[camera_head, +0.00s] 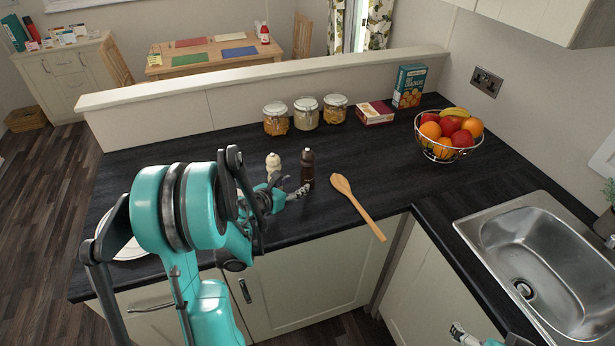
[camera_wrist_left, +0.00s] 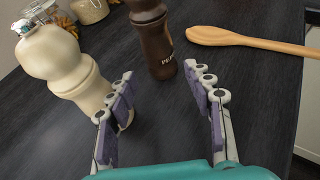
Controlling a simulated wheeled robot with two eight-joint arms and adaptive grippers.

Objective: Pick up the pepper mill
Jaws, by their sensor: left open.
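The pepper mill (camera_head: 307,167) is dark brown and stands upright on the dark worktop. In the left wrist view the pepper mill (camera_wrist_left: 155,45) shows its lettering just beyond the fingertips, its top cut off by the frame. My left gripper (camera_head: 291,188) is open at the mill's near side; in the left wrist view the gripper (camera_wrist_left: 158,72) has nothing between its fingers. A cream mill (camera_head: 273,163) stands to the left of the pepper mill; the left finger partly overlaps it in the left wrist view (camera_wrist_left: 58,62). My right gripper (camera_head: 463,335) shows only partly at the bottom edge.
A wooden spoon (camera_head: 355,203) lies right of the pepper mill. Several glass jars (camera_head: 306,113), a small box (camera_head: 374,112) and a carton (camera_head: 409,86) stand at the back. A fruit basket (camera_head: 447,135) is right, a sink (camera_head: 545,260) front right. A white plate (camera_head: 131,250) lies left.

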